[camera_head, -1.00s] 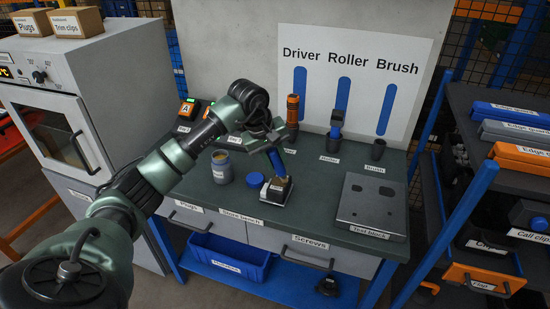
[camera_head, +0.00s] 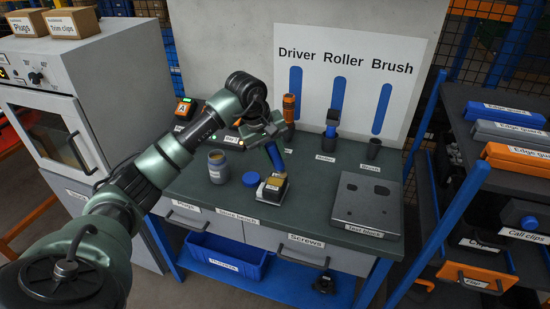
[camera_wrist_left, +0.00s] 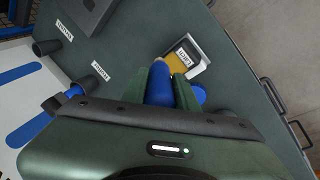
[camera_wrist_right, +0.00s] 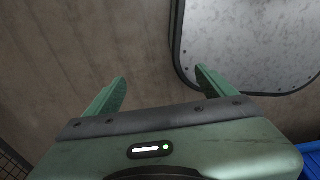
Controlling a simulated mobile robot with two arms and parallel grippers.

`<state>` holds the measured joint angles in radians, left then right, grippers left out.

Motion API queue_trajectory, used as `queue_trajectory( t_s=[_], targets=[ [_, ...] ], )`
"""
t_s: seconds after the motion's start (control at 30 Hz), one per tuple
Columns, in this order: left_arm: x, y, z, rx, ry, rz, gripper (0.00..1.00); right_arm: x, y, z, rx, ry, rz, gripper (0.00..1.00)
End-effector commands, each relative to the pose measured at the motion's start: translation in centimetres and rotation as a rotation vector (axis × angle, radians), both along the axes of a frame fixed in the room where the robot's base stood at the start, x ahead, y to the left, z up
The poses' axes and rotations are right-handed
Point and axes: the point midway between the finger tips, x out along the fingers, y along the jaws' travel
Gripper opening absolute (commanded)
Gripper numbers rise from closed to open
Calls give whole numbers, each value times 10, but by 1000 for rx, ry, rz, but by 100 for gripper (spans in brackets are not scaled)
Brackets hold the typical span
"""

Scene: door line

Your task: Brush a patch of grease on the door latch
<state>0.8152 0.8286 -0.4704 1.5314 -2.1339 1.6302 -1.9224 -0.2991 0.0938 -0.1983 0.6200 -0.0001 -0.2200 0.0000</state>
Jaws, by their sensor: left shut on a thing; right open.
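My left gripper (camera_head: 268,135) is shut on the blue handle of the brush (camera_head: 279,160), which points down at the door latch. In the left wrist view the brush handle (camera_wrist_left: 160,88) sits between the fingers, its tip beside the latch (camera_wrist_left: 199,61). The latch (camera_head: 263,195) is a dark block on a pale base, with a yellow patch on top. I cannot tell whether the brush touches it. An open grease jar (camera_head: 218,167) stands left of it, with a blue lid (camera_head: 251,179) between them. My right gripper (camera_wrist_right: 160,88) is open and empty.
A driver (camera_head: 289,108) and a roller (camera_head: 333,122) stand in holders at the back. The brush holder (camera_head: 374,148) is empty. A grey test block (camera_head: 367,205) lies at the bench's right. A blue bin (camera_head: 227,257) sits below.

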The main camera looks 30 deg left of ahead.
Motion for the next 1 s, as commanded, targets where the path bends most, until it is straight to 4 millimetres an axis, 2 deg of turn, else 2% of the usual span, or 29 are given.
queue_trajectory(
  t_s=[0.4,0.6,1.0],
  targets=[
    [-9,1,39,0,5,9,0,0,20,25,24,0,-6,85],
    [-12,2,55,1,6,14,0,0,18,34,21,0,-4,85],
    [-13,1,57,0,5,14,0,-1,11,34,12,1,-2,85]
  ],
)
